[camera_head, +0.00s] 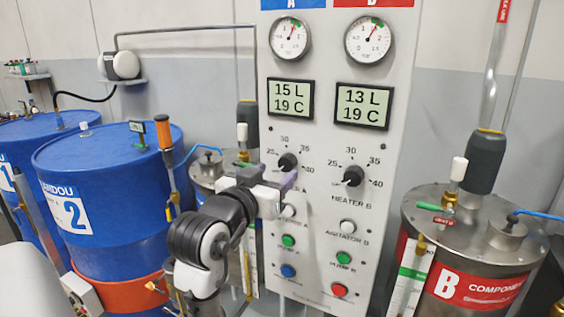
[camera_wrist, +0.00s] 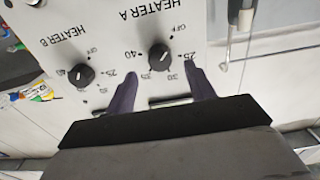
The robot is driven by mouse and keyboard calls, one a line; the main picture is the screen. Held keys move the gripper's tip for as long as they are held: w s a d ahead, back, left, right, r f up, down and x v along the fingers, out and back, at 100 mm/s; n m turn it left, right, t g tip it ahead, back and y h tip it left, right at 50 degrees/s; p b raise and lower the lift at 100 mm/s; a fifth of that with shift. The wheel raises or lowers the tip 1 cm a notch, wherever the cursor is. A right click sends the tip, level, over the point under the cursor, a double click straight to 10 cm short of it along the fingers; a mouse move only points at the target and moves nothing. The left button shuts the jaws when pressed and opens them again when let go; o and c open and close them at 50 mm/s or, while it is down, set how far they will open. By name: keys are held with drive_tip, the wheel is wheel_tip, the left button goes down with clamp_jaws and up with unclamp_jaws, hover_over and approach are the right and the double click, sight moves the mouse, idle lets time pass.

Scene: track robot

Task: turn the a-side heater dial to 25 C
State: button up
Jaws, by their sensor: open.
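The heater A dial (camera_head: 288,161) is a black knob on the white panel, with a scale from 25 to 40 and an OFF mark. In the wrist view, which is upside down, the same dial (camera_wrist: 160,57) has its white pointer mark towards OFF, away from 25. My gripper (camera_head: 281,183) is just below and in front of the dial in the head view. In the wrist view my gripper (camera_wrist: 160,74) is open, with one purple finger on each side below the dial. The fingers look empty; whether they touch the panel cannot be told.
The heater B dial (camera_head: 353,175) is close on the right, its pointer also towards OFF. Below are the agitator and pump buttons (camera_head: 288,240). The A-side display (camera_head: 291,99) reads 15 L, 19 C. A blue drum (camera_head: 105,200) stands left and a steel tank (camera_head: 470,225) right.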

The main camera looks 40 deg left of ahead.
sight(285, 166)
drive_tip(key=shift+p+x, duration=0.4)
drive_tip(key=shift+x, duration=1.65)
drive_tip(key=shift+c, duration=0.4)
drive_tip(key=c, duration=0.9)
